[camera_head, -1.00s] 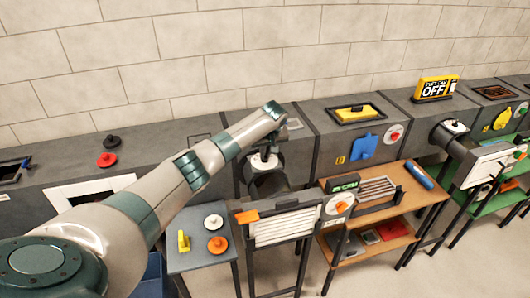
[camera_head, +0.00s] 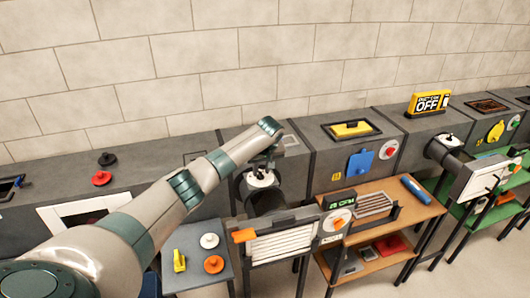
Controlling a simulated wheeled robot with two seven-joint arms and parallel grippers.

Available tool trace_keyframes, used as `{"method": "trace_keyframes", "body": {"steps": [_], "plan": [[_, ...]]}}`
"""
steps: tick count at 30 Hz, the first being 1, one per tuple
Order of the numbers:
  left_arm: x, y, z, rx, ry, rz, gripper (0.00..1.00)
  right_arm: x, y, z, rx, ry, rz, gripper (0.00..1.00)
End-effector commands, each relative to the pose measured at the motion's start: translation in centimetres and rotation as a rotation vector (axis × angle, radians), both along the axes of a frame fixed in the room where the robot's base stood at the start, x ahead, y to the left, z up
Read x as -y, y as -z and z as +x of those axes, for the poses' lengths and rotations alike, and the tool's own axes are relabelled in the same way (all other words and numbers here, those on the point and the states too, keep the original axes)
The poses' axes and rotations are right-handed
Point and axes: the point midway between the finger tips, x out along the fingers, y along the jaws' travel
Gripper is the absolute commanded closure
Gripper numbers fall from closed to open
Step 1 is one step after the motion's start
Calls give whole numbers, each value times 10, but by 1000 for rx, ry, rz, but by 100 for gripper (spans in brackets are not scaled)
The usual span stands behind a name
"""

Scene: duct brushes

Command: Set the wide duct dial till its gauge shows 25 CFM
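A white dial with a dark centre knob (camera_head: 260,181) sits on top of a wide dark duct (camera_head: 266,201) near the middle of the head view. My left arm reaches over from the lower left. Its gripper (camera_head: 262,168) points down at this dial, close above or at the knob. The fingers are small and partly hidden by my wrist, so I cannot tell whether they are open or touching. A dark gauge with green CFM lettering (camera_head: 342,200) stands right of the duct; its number is too small to read surely. My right gripper is not in view.
A louvred white grille (camera_head: 280,243) with an orange handle (camera_head: 244,236) is in front of the duct. A grey side table (camera_head: 190,240) holds a yellow piece and two knobs. A wooden shelf table (camera_head: 390,222) stands right. A second duct dial (camera_head: 449,140) is farther right.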

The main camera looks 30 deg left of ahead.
Motion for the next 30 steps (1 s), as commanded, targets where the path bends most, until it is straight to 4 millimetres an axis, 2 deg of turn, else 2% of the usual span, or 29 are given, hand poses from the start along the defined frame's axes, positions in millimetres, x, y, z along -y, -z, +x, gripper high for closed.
{"method": "trace_keyframes", "body": {"steps": [8, 24, 30], "plan": [[11, -32, -8, 5, 2, 0, 72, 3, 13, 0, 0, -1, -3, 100], [40, -128, -34, 5, 0, 1, 72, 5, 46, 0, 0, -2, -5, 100], [46, -147, -40, 2, -1, 1, 72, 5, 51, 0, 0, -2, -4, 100]]}}
